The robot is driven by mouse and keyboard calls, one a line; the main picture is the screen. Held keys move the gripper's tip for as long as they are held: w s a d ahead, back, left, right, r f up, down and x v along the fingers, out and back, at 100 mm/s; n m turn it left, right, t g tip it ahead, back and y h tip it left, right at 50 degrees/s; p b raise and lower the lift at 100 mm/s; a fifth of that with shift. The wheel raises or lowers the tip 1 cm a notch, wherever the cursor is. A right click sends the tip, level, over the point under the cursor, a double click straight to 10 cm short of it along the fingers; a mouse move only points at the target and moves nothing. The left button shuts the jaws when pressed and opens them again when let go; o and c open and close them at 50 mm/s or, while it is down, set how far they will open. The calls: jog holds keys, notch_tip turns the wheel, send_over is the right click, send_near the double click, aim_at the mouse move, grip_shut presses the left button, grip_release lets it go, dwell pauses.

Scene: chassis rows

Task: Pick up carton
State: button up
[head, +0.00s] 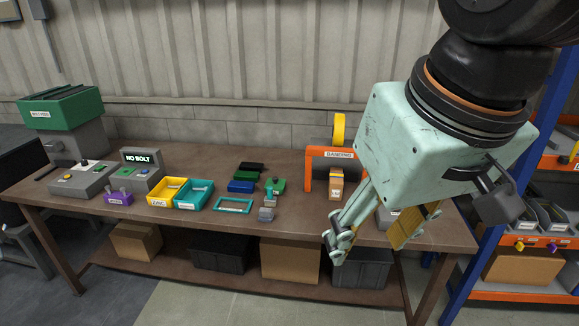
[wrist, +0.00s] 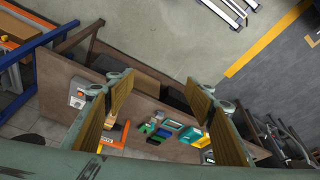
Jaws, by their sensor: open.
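A small brown carton (head: 336,184) with a pale label stands upright on the workbench, under the orange banding frame (head: 309,170). Larger plain cardboard boxes sit on the shelf below the bench, one at the left (head: 137,242) and one near the middle (head: 290,262). My gripper (head: 370,243) is in front of the bench's right part, to the right of the small carton and apart from it. Its two fingers are spread wide with nothing between them. In the wrist view my gripper (wrist: 160,83) is also open, with the bench beyond it.
Yellow (head: 168,191) and teal (head: 194,193) trays, a teal frame (head: 233,205) and small coloured parts lie mid-bench. The NO BOLT device (head: 140,170) and a green-topped unit (head: 60,108) stand left. A blue-and-orange rack (head: 520,235) stands close on the right.

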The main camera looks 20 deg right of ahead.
jog(key=w+d+f+m+p, duration=0.15)
jog(key=w+d, duration=0.25)
jog(key=w, duration=0.8)
jog(key=w+d+f+h, duration=0.1)
jog(key=w+d+f, duration=0.25)
jog(key=w, duration=0.75)
jog(key=w+d+f+m+p, duration=0.1)
jog(key=w+d, duration=0.3)
jog(key=w, duration=0.8)
jog(key=w+d+f, duration=0.4)
jog(key=w+f, duration=0.3)
jog(key=f, duration=0.2)
jog(key=w+d+f+m+p, duration=0.1)
jog(key=w+d+f, duration=0.4)
jog(key=w+f, duration=0.2)
jog(key=w+d+f+m, duration=0.1)
jog(key=w+d+f, duration=0.3)
jog(key=w+f, duration=0.4)
notch_tip(320, 180, down, 3)
jog(key=shift+d+r+h, duration=0.2)
jog(key=shift+d+h, duration=0.05)
jog(key=shift+h, duration=0.05)
jog(key=shift+w, duration=0.2)
jog(key=p, duration=0.2)
send_near(337, 175)
jog(key=shift+x, duration=2.75)
jog(key=shift+a, duration=0.15)
jog(key=shift+f, duration=0.15)
